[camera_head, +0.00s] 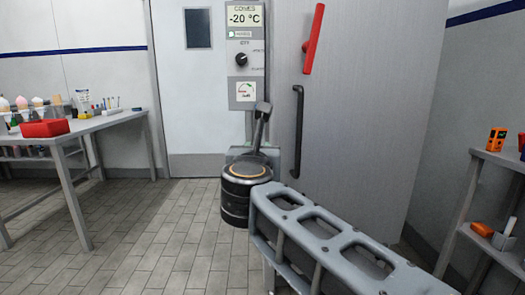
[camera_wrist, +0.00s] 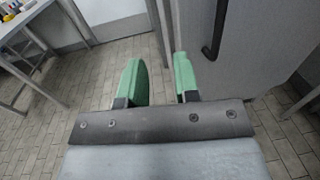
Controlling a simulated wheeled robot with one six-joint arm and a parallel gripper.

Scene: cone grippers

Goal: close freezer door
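The freezer door (camera_head: 360,120) is a tall grey panel right of centre in the head view. It has a black vertical handle (camera_head: 297,130) and a red lever (camera_head: 314,40). It seems to stand at an angle to the wall, but I cannot see a gap or how far it is open. In the wrist view the door (camera_wrist: 250,50) and its handle (camera_wrist: 216,30) lie beyond my gripper (camera_wrist: 158,75), ahead and to the right. My gripper's two green fingers are apart with nothing between them. In the head view I cannot make out the fingers.
A control panel (camera_head: 245,55) reading -20 °C is left of the freezer door. A table (camera_head: 85,125) with a red box (camera_head: 44,128) stands at the left. A shelf (camera_head: 500,160) stands at the right. The tiled floor at left centre is clear.

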